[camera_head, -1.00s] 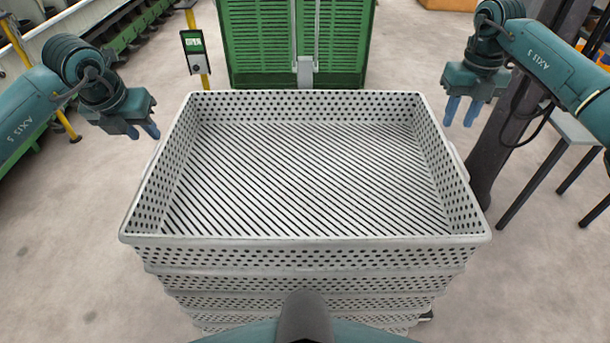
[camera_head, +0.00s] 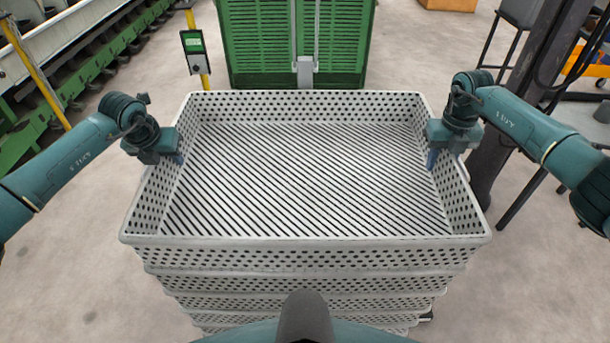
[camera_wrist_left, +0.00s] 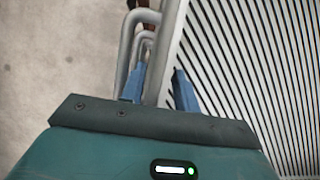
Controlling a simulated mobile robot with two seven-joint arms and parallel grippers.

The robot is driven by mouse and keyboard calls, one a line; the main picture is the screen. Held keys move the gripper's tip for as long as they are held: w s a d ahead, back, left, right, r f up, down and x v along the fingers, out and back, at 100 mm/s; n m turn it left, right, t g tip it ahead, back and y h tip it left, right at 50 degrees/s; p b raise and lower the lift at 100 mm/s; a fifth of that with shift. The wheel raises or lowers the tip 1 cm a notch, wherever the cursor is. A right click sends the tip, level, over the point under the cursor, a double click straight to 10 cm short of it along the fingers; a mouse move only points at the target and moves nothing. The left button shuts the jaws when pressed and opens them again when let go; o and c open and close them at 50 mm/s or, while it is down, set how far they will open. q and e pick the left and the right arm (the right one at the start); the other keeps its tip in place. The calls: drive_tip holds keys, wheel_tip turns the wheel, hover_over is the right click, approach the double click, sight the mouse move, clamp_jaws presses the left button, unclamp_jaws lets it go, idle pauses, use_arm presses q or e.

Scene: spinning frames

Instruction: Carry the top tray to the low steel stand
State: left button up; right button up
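The top tray (camera_head: 310,240) is a pale grey perforated tray with a slatted floor, empty, on a stack of similar trays (camera_head: 305,285). My left gripper (camera_head: 174,157) is at the tray's left wall. In the left wrist view its two blue fingers (camera_wrist_left: 158,87) stand on either side of the rim (camera_wrist_left: 166,50), with a gap showing beside the inner finger. My right gripper (camera_head: 440,158) is over the right wall, one blue finger inside it; its other finger is hidden. I cannot identify the low steel stand for sure.
A green slatted crate (camera_head: 345,45) stands behind the stack. A dark column (camera_head: 490,165) and a partly hidden grey-topped table (camera_head: 578,118) are at right. Floor on the left is clear.

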use_arm(q)
clamp_jaws()
use_arm(e)
clamp_jaws()
idle(1.1)
